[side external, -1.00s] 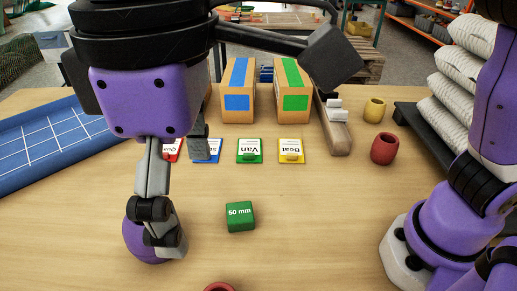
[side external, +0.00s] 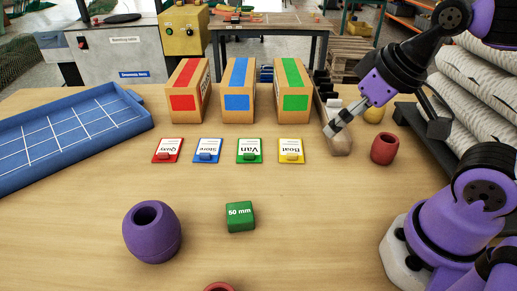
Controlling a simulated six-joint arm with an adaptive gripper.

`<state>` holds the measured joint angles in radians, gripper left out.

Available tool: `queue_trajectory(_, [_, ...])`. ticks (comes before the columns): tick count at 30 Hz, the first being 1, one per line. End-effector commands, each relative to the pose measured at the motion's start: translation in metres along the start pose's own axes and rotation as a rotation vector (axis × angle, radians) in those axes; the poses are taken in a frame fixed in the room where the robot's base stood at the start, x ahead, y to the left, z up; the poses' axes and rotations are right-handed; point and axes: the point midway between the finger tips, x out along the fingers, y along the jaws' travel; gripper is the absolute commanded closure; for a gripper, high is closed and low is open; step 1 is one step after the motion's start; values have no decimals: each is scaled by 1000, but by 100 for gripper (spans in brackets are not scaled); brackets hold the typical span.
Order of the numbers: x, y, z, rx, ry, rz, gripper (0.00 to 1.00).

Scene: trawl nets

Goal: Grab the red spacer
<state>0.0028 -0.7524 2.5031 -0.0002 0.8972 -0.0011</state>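A red barrel-shaped piece (side external: 385,148), hollow at the top, stands upright on the right of the table. A second red piece (side external: 220,287) shows only its top rim at the bottom edge of the picture. My gripper (side external: 333,129) is at the right back, pointing down and left over the wooden holder (side external: 340,146), left of the upright red piece and apart from it. I see its fingers from the side, so their opening and any contact with the holder are unclear.
A purple barrel (side external: 152,234) and a green "50 mm" block (side external: 240,217) stand in front. A yellow barrel (side external: 374,113) is partly hidden behind my gripper. Coloured cards (side external: 249,150) and striped boxes (side external: 238,92) line the back; a blue tray (side external: 140,122) lies left. The table's middle right is clear.

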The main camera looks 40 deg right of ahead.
Motion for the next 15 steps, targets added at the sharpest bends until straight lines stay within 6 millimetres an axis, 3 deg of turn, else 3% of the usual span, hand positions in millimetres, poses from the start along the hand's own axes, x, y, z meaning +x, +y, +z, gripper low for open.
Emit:
queue_trajectory(7, [0, -1, -1, -6, -3, -3, 1])
queue_trajectory(10, [2, -10, -6, -84, -20, -30, 1])
queue_trajectory(13, [6, -36, -18, -304, -62, -108, 1])
queue_trajectory(15, [13, -64, -28, -537, -99, -196, 1])
